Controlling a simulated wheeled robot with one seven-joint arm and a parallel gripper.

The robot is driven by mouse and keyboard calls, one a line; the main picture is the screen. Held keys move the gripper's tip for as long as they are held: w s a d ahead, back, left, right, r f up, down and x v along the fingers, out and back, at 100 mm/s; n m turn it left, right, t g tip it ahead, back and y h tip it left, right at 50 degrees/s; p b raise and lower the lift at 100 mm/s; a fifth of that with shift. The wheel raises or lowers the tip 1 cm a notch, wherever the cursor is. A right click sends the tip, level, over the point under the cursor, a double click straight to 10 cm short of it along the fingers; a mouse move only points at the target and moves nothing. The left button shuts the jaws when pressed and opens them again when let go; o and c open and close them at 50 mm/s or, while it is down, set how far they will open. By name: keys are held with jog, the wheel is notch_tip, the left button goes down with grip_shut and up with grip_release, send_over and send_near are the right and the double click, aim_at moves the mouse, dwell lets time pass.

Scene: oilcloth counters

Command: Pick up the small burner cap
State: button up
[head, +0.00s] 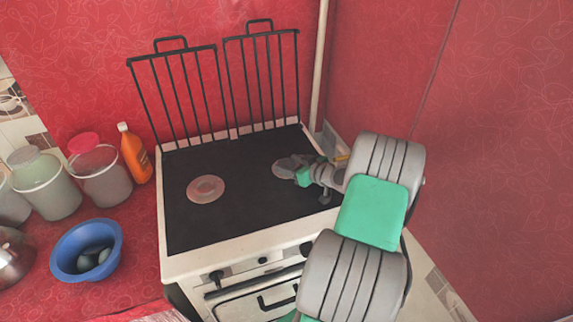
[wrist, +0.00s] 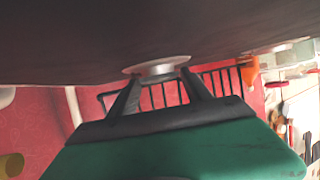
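A larger pale burner (head: 206,189) sits on the left of the stove top.
A black wire grate (head: 185,95) stands upright along the stove's back, with a second one (head: 262,70) beside it. A pale pipe (head: 320,65) rises behind the right corner. An orange bottle (head: 134,155), lidded containers (head: 100,172) and a blue bowl (head: 68,240) stand left.

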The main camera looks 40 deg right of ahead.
jog(key=c, duration=0.9)
jog(key=shift+c, duration=0.2)
